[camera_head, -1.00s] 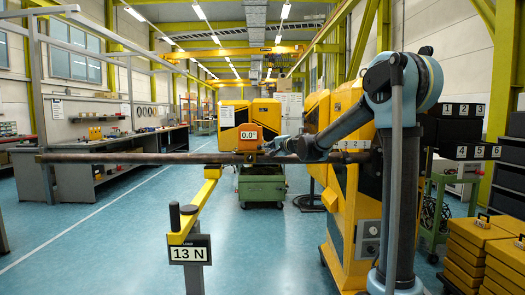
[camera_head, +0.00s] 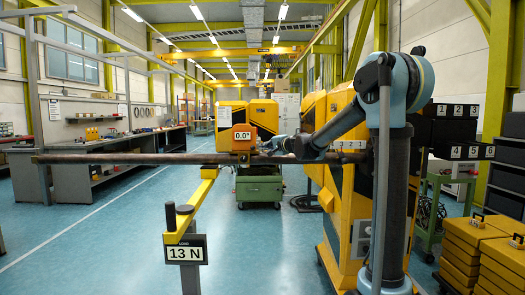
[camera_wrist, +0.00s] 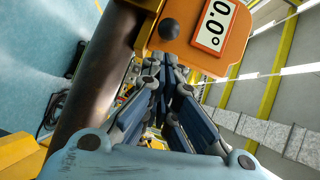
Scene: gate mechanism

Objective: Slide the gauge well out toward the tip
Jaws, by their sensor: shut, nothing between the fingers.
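The gauge (camera_head: 241,138), an orange box reading 0.0°, sits on a long dark horizontal bar (camera_head: 120,158). The bar's free tip is at the far left, well away from the gauge. In the wrist view the gauge (camera_wrist: 212,30) shows large at the top, with a dark round knob on its face. My gripper (camera_head: 262,148) is just right of the gauge, close along the bar. In the wrist view its fingers (camera_wrist: 165,65) are together and empty, with their tips by the gauge's lower edge. I cannot tell whether they touch it.
A yellow arm on a post with a 13 N display (camera_head: 186,252) stands under the bar. The yellow machine (camera_head: 345,200) is at the bar's right end. Yellow cases (camera_head: 475,250) stand at the lower right. The bar left of the gauge looks clear.

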